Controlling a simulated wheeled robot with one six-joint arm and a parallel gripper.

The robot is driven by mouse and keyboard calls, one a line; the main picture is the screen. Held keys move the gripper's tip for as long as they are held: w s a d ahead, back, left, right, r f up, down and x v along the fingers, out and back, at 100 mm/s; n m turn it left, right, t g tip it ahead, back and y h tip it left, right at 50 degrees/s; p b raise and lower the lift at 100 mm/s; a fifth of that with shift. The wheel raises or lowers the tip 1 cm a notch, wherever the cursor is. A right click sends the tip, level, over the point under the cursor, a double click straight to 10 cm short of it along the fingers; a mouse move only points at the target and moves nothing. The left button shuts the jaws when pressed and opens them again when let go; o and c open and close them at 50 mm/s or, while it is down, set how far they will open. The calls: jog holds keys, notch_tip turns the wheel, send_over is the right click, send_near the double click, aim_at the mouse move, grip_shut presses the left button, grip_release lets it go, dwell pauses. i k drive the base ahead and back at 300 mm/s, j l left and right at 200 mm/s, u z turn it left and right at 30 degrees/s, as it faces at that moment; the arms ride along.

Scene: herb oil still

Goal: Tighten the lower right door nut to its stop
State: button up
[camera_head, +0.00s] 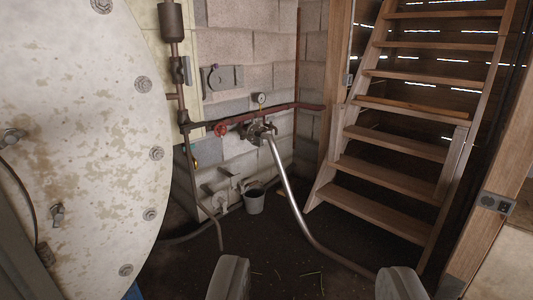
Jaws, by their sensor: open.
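A large round pale door (90,110) with worn, flaking patches fills the left side of the view. Several hex nuts sit along its right rim, among them one at middle right (156,153), one below it (150,214) and one at the lower right (125,270). A fitting with a stem (57,214) sticks out of the door's face. I cannot tell how tight any nut is. My gripper (314,270) is open and empty at the bottom edge, its two fingers wide apart. It is to the right of the door, apart from the nuts.
A pipe with a red valve wheel (221,130) and a gauge (259,98) runs along the block wall. A bent metal pipe (290,190) comes down to the floor in front. A bucket (254,200) stands behind it. Wooden stairs (385,170) rise at right. Dark floor is open between.

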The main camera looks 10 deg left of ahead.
aim_at(58, 211)
jog(key=u, duration=1.3)
jog(key=k+l, duration=0.4)
